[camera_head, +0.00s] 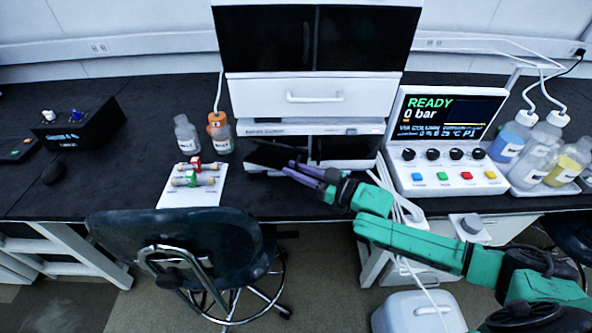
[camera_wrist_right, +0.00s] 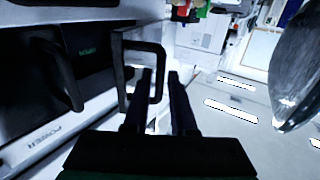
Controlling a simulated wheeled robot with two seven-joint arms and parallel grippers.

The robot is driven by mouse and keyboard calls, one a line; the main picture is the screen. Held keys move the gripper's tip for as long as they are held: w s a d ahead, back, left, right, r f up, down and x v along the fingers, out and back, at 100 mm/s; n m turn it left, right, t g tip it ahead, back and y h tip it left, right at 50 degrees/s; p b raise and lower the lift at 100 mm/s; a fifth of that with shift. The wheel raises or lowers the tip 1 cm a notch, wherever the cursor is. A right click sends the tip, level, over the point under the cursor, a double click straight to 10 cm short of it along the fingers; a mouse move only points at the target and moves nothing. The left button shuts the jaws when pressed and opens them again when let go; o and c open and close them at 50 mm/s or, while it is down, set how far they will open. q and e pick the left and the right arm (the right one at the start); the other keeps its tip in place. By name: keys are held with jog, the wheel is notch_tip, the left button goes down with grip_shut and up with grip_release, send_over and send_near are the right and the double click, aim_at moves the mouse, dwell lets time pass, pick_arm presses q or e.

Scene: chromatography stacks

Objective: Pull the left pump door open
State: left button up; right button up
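The pump module's left door (camera_head: 268,153) is a dark panel low in the stack. It looks partly swung out, tilted from the module front. The right wrist view shows this door (camera_wrist_right: 118,68) standing out from the body, with a black bar handle (camera_wrist_right: 158,62). My right gripper (camera_head: 290,168) reaches in from the right, in front of the door. In the right wrist view its two dark fingers (camera_wrist_right: 160,75) are apart, with the handle bar seemingly between them; I cannot tell whether they touch it. My left gripper is in neither view.
The closed right pump door (camera_head: 345,148) is beside it. A drawer (camera_head: 315,98) sits above. A chair (camera_head: 180,250) stands before the bench (camera_head: 110,165).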

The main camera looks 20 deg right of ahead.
grip_shut()
dwell(1.4)
